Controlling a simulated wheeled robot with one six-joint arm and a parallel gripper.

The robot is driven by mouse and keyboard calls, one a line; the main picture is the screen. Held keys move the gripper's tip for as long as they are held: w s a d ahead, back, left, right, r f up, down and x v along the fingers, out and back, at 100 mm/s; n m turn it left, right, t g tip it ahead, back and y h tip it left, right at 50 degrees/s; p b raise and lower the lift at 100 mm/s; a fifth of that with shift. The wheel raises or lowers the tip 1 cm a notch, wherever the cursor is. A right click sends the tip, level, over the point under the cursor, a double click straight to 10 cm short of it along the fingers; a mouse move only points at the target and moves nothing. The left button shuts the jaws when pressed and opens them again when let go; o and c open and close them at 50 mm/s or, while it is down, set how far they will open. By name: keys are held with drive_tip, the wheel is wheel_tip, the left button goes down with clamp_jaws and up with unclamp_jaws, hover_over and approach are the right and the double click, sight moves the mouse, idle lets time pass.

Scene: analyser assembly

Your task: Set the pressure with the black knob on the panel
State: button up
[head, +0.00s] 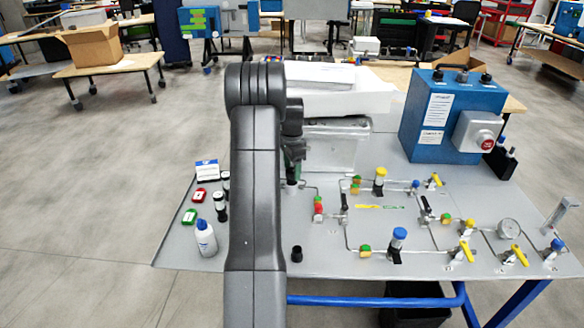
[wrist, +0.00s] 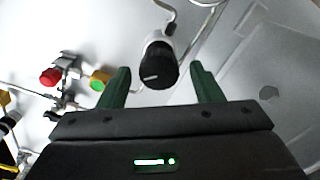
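The black knob (wrist: 155,66) shows in the wrist view, with a white pointer line on its face and a pale collar behind it. My gripper (wrist: 160,84) is open; its two green fingers stand on either side of the knob, with gaps on both sides. I cannot tell how far the fingertips are from the knob in depth. In the head view my gripper (head: 291,168) is over the left part of the grey panel (head: 330,240), mostly hidden by my arm. The knob is hardly visible there.
In the wrist view a red fitting (wrist: 50,76) and a yellow-green fitting (wrist: 100,80) lie left of the knob, with metal tubing above. In the head view a clear bin (head: 338,148) stands behind, a blue box (head: 455,115) at right, and a white bottle (head: 206,238) at left.

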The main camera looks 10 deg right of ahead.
sight(292, 170)
drive_tip(key=shift+r, duration=0.1)
wheel_tip(292, 170, up, 14)
drive_tip(key=shift+f+b, duration=0.2)
drive_tip(key=shift+b, duration=0.25)
drive_tip(key=shift+f, duration=0.1)
wheel_tip(292, 170, down, 14)
drive_tip(key=shift+r+p, duration=0.1)
drive_tip(key=shift+p, duration=0.35)
idle(0.4)
